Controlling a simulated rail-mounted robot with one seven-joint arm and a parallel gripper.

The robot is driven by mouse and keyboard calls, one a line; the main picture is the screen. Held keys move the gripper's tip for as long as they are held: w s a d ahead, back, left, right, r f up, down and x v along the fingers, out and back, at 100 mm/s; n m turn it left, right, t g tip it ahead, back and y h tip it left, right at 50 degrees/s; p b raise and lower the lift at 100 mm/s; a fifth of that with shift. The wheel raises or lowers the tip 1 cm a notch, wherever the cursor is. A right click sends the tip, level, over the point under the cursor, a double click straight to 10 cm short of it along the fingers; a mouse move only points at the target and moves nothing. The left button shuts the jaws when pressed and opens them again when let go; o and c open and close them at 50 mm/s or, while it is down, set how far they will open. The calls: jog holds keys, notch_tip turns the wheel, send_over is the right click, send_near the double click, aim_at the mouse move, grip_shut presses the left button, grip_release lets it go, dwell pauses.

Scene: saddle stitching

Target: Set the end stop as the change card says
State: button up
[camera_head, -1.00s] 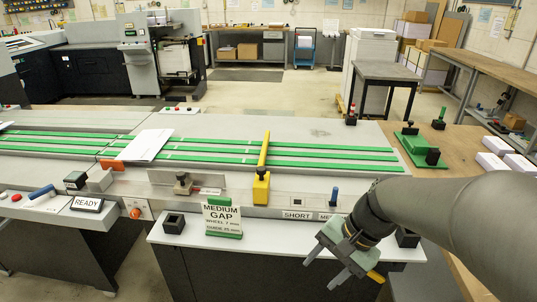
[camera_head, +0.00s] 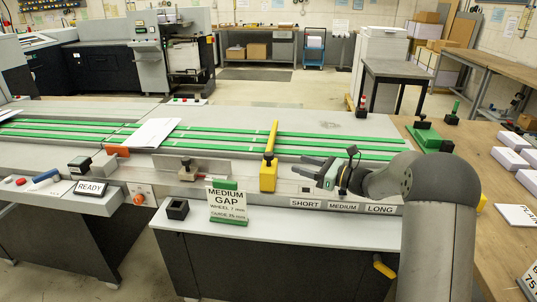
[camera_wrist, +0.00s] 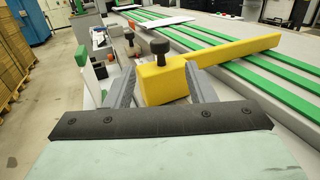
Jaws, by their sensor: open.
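The yellow end stop (camera_head: 268,176) has a block at the front rail and a bar across the green belts. It stands left of the SHORT label (camera_head: 306,204); the MEDIUM label (camera_head: 344,206) and LONG label (camera_head: 380,209) follow to the right.
A clamp with a dark knob (camera_head: 187,170) stands on the rail left of the end stop. A black square holder (camera_head: 177,209) sits on the front ledge. White sheets (camera_head: 150,132) lie on the belts at left. The belts right of the stop are clear.

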aim_at(269, 154)
jog(key=p+x, duration=0.2)
jog(key=x, duration=1)
jog(key=shift+w+a, duration=0.1)
jog(key=shift+a, duration=0.2)
